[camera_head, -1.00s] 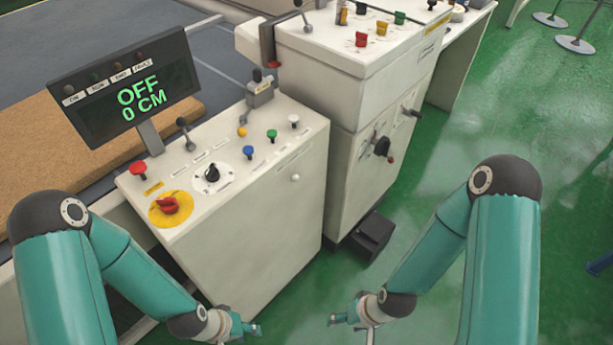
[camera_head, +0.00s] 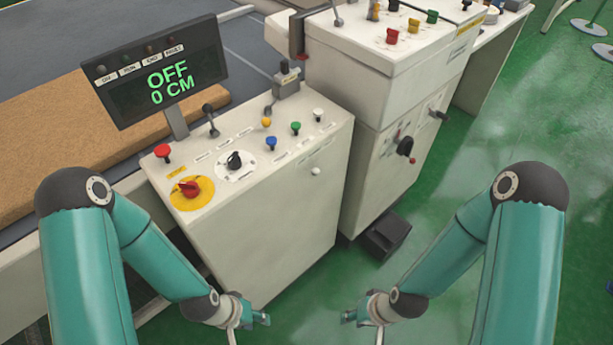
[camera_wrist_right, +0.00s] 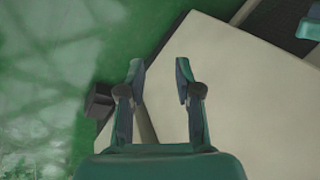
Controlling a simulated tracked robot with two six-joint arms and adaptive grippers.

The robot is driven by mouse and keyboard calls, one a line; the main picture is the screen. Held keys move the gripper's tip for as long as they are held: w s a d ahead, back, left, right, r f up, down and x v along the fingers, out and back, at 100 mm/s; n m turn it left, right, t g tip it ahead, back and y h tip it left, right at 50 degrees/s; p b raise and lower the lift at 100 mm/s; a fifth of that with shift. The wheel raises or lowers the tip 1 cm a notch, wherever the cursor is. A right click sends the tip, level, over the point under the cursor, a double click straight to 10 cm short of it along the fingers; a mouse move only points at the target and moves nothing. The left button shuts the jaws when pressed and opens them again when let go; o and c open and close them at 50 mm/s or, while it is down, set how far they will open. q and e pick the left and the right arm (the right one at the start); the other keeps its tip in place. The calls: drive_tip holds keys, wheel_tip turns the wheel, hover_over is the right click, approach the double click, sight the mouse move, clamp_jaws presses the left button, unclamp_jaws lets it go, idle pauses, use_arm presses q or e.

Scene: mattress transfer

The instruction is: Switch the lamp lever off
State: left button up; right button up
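A dark lever (camera_head: 211,121) stands on the white control console, behind the dials and buttons. A second lever (camera_head: 268,108) stands at the console's back, by a grey box. Labels on the console are too small to read, so I cannot tell which lever is the lamp's. My left gripper (camera_head: 263,318) hangs low in front of the console, apart from it; its fingers are too small to judge. My right gripper (camera_head: 347,316) hangs to its right, well below the levers. In the right wrist view it (camera_wrist_right: 160,68) is open and empty.
A display (camera_head: 165,75) reading "OFF 0 CM" stands at the console's left. The console (camera_head: 280,215) also bears a red knob (camera_head: 188,188) on a yellow disc and several buttons. A taller cabinet (camera_head: 375,130) adjoins its right. Green floor (camera_head: 450,180) lies open at right.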

drive_tip(key=shift+w+d+n+t, duration=0.1)
drive_tip(key=shift+w+n+t, duration=0.3)
drive_tip(key=shift+n, duration=0.7)
clamp_jaws()
drive_tip(key=w+r+n+t+h+b, duration=0.1)
drive_tip(key=w+r+n+t+b, duration=0.2)
drive_tip(key=w+n+t+b, duration=0.6)
drive_tip(key=w+r+n+t+h+b, duration=0.1)
drive_tip(key=w+r+n+t+b, duration=0.25)
drive_tip(key=w+n+b, duration=0.7)
drive_tip(key=a+r+n+t+y+b, duration=0.4)
drive_tip(key=a+n+b, duration=0.3)
drive_tip(key=b, duration=1.1)
drive_tip(key=shift+s+a+r+t+y, duration=0.25)
drive_tip(key=shift+a+t+y, duration=0.2)
drive_tip(key=shift+a, duration=1.15)
